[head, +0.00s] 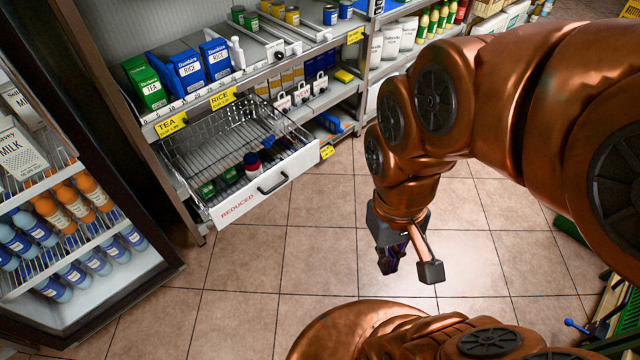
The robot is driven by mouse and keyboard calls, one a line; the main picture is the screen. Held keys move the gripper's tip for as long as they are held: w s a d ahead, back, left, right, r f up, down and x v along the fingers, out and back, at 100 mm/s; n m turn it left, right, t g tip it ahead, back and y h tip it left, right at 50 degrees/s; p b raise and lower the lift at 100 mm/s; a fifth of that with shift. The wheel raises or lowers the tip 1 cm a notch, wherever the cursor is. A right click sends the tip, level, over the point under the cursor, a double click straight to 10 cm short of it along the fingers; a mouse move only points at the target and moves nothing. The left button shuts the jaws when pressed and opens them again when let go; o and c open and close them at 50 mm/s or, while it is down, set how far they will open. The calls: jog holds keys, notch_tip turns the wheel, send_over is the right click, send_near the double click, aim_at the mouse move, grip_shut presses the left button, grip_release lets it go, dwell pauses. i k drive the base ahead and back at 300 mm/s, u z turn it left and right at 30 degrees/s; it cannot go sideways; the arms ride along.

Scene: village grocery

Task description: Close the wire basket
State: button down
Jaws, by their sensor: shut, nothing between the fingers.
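The wire basket (180,160) is pulled out from the shelf unit, below the tea and rice shelf. It has a white front panel (240,204) marked "REDUCED" with a dark handle (272,183). My gripper (388,268) is to the right of the basket front, over the tiled floor, apart from the handle. It points down and is shut and empty.
A fridge with milk and bottles (60,240) stands at the left. Shelves with tea, rice boxes (185,70) and cans rise behind the basket. The tiled floor (250,290) in front of the basket is clear. Green and wooden crates (615,310) are at the right edge.

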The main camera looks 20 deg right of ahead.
aim_at(227, 211)
jog(key=u, duration=0.85)
jog(key=i, duration=0.7)
jog(key=u, duration=0.2)
